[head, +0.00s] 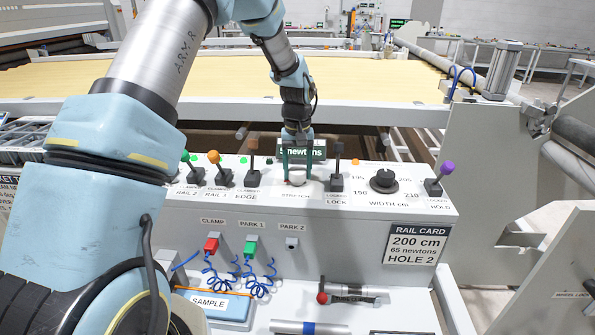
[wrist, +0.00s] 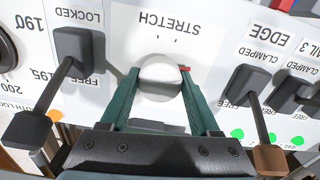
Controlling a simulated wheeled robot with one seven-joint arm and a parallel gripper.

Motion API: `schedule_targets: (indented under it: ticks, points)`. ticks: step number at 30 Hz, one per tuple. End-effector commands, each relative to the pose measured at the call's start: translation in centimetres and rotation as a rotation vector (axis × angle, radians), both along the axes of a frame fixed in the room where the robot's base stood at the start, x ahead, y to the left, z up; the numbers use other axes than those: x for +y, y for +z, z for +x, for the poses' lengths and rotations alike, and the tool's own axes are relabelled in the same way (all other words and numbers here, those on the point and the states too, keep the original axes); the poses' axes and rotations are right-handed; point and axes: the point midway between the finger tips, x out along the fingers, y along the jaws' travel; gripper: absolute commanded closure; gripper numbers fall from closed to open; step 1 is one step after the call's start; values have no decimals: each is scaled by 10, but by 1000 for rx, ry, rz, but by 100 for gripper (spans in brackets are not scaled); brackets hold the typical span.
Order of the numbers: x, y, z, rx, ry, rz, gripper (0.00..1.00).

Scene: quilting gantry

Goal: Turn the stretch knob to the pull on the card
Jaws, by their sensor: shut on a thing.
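A small red mark shows beside the fingertip at the right in the wrist view. The rail card (head: 418,243) reads 200 cm, 65 newtons, HOLE 2. A dark display (head: 316,150) behind the knob ends in "5 newtons"; my gripper may hide leading digits.
The width dial (head: 383,181) and a purple-tipped lever (head: 445,170) are farther right. Cabled red (head: 211,245) and green (head: 251,246) plugs are on the front face.

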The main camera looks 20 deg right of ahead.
Motion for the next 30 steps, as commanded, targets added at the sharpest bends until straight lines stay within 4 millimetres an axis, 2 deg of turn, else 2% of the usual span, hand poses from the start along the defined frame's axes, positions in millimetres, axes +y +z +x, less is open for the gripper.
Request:
schedule_targets:
  ticks: [5,6,14,23,26,30]
  points:
    - [0,1,1,-2,1,-2,93]
    - [0,1,1,-2,1,-2,36]
    - [0,0,0,-1,1,0,7]
    - [0,3,0,-2,1,-1,7]
    - [-1,12,1,-4,1,-3,7]
    - [-1,37,1,-6,1,-4,7]
